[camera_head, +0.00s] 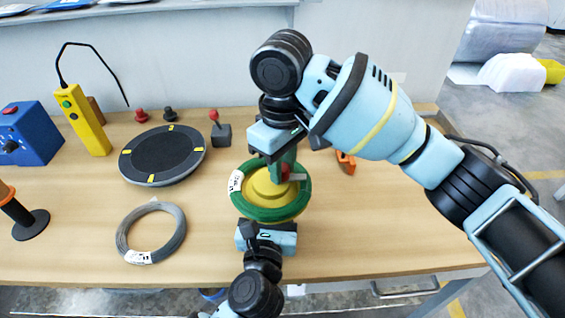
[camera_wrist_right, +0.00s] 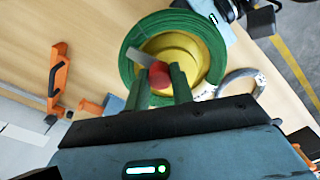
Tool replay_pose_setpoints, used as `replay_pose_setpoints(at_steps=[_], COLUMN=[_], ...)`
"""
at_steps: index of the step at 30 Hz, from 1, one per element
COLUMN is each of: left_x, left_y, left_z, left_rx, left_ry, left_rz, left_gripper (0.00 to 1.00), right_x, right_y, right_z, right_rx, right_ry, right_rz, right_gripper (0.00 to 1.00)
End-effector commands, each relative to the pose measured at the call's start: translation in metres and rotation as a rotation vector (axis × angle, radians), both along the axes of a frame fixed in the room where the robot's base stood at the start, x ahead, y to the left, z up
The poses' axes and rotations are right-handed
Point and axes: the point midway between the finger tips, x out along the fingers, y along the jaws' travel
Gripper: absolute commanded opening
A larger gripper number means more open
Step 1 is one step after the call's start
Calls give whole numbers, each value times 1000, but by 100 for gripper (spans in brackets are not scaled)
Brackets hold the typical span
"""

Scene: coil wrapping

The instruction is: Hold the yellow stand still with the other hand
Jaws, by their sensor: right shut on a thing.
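The yellow stand (camera_head: 262,184) is on the table, with a green coil (camera_head: 236,201) around it and a white label on the coil. My right gripper (camera_head: 284,168) reaches down over the stand. In the right wrist view its green fingers (camera_wrist_right: 163,84) are shut on a small red piece (camera_wrist_right: 159,72) with a pale strip (camera_wrist_right: 138,58) beside it, in front of the yellow stand (camera_wrist_right: 178,50). My left gripper (camera_head: 267,232) is at the near side of the stand, close to the coil's rim. Its fingers are hidden, so its grip does not show.
A grey wire coil (camera_head: 151,232) lies left of the stand, and a black round turntable (camera_head: 162,154) behind it. A red-knobbed joystick (camera_head: 220,133), a yellow pendant (camera_head: 84,120) and a blue box (camera_head: 30,134) stand farther back. The table right of the stand is mostly clear.

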Motion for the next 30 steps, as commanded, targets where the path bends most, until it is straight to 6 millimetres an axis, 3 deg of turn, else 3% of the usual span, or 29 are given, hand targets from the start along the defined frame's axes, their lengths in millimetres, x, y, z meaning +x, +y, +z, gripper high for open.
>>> replay_pose_setpoints(at_steps=[20,21,26,30], left_x=[0,0,0,0], left_y=[0,0,0,0], left_z=[-1,-1,-1,-1], left_rx=[1,1,0,0], left_ry=[2,2,2,2], left_rz=[0,0,0,0], left_gripper=[0,0,0,0], right_x=[1,1,0,0], right_y=[0,0,0,0], right_z=[2,2,1,1], right_rx=[2,2,2,1], right_ry=[-4,-4,-3,-2], right_rz=[-66,-66,-65,-65], right_gripper=[1,26,46,46])
